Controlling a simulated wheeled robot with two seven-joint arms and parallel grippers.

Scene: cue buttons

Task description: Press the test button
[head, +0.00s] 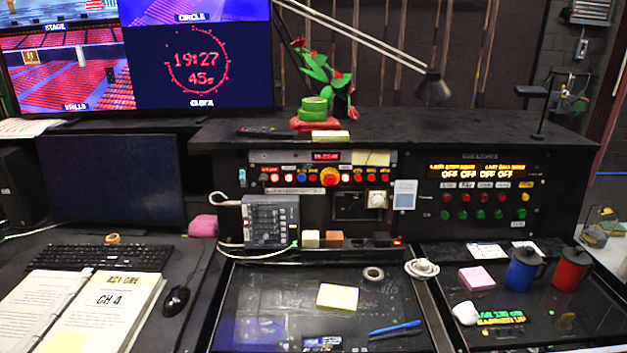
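The black console (420,160) has a cue light panel at the right. An amber display (480,172) there reads OFF several times. Below it run a row of red buttons (483,198) and a row of green buttons (480,214). A yellow button (525,197) ends the upper row, and a small white label (517,223) sits below the right end. The labels are too small to read, so I cannot tell which button is the test button. Neither of my grippers is in view.
A middle panel holds a large red button (330,177) and smaller lit buttons. In front lie a sticky-note pad (338,297), blue pen (395,327), blue mug (523,269) and red mug (570,269). A desk lamp (433,87) hangs above. A keyboard (103,257) is left.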

